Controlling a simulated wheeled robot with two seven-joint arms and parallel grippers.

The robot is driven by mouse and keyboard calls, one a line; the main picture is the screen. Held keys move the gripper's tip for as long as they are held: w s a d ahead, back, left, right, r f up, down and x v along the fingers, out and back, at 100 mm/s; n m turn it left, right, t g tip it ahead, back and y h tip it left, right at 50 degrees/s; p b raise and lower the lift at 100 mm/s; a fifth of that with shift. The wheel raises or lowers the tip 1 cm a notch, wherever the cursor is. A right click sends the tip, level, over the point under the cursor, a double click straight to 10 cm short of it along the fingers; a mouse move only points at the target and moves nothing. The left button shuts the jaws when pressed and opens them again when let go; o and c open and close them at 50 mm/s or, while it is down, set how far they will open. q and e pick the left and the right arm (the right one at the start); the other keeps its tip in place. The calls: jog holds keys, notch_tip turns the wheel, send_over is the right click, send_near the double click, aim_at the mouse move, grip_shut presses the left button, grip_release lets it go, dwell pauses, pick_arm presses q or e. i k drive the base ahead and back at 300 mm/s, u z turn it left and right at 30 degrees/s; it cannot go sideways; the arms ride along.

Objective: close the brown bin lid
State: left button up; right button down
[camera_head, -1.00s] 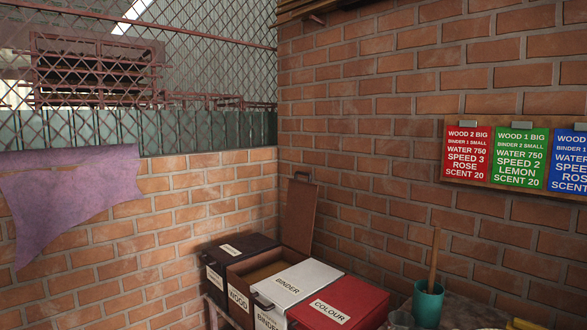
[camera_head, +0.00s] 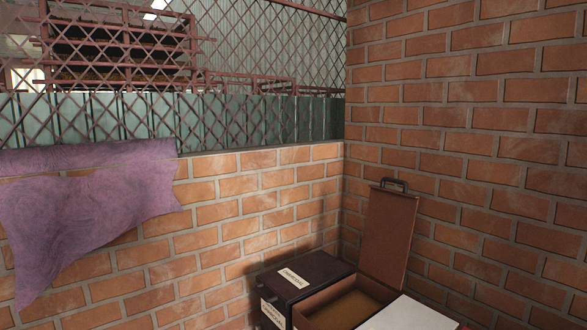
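The brown bin (camera_head: 325,305) stands in the corner at the bottom right, between a black bin and a white-lidded bin. Its brown lid (camera_head: 388,237) is open, standing upright and leaning back near the right brick wall, with a dark handle (camera_head: 394,184) at its top edge. Brown material (camera_head: 345,312) shows inside the open bin. The lower front of the bin is cut off by the picture's bottom edge. Neither of my grippers is in view.
A black bin (camera_head: 306,276) with a closed, labelled lid stands left of the brown bin. A white lid (camera_head: 412,315) is on its right. Brick walls (camera_head: 240,215) meet behind the bins. A purple cloth (camera_head: 90,215) hangs over the left wall below a wire fence.

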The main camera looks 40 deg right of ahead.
aim_at(391, 218)
jog(key=z, duration=0.25)
jog(key=i, duration=1.6)
jog(key=z, duration=0.95)
